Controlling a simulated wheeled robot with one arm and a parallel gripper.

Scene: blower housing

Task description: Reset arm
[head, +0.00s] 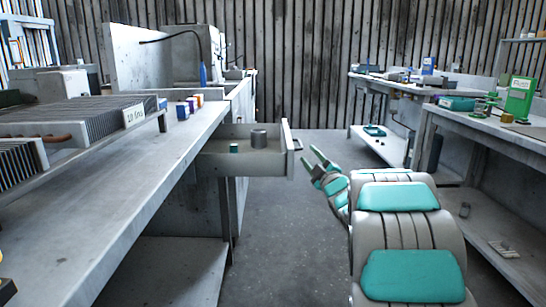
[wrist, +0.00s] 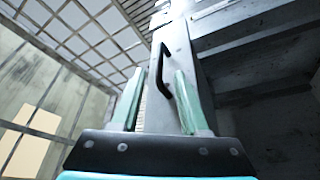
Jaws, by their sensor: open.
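My gripper (head: 314,161) is at the end of my arm, in the middle of the head view. Its two fingers are apart and nothing is between them. It is just right of the open drawer (head: 289,150), near the drawer's front and apart from it as far as I can tell. In the wrist view my gripper (wrist: 158,100) points up toward the drawer front (wrist: 172,45) with its black handle (wrist: 166,72). The drawer is pulled out from under the left bench and holds a grey cylinder (head: 259,139) and a small green-topped item (head: 234,148).
The left workbench (head: 130,185) carries a finned metal unit (head: 85,120), several small boxes (head: 190,104) and a blue bottle (head: 203,75). Right benches (head: 450,115) hold a green box (head: 520,96) and other items. The floor (head: 285,235) between the benches is clear.

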